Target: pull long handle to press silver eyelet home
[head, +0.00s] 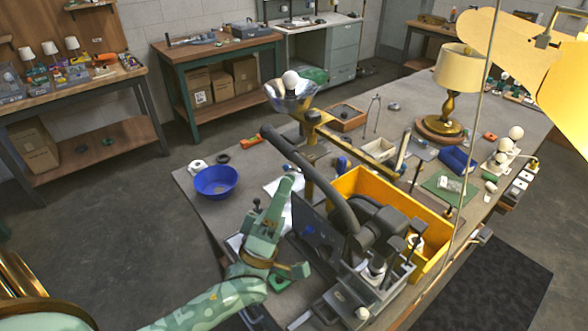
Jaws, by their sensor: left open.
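A dark grey bench press (375,222) stands at the front of the workbench. Its long handle (335,202) curves up and left, ending in a thick dark grip above the bench. The handle is raised. A small silvery part shows low at the press (376,268), but I cannot tell whether it is the eyelet or how it is seated. My left gripper (272,218), pale green, is open just left of the press, below and apart from the handle's grip end. I see nothing held in it. My right gripper is not in view.
A yellow bin (427,212) stands close behind and right of the press. A blue bowl (216,181) sits at the bench's left end. A stand holding a bulb in a reflector (292,91) rises behind the handle. A lit lamp (460,70) stands farther back.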

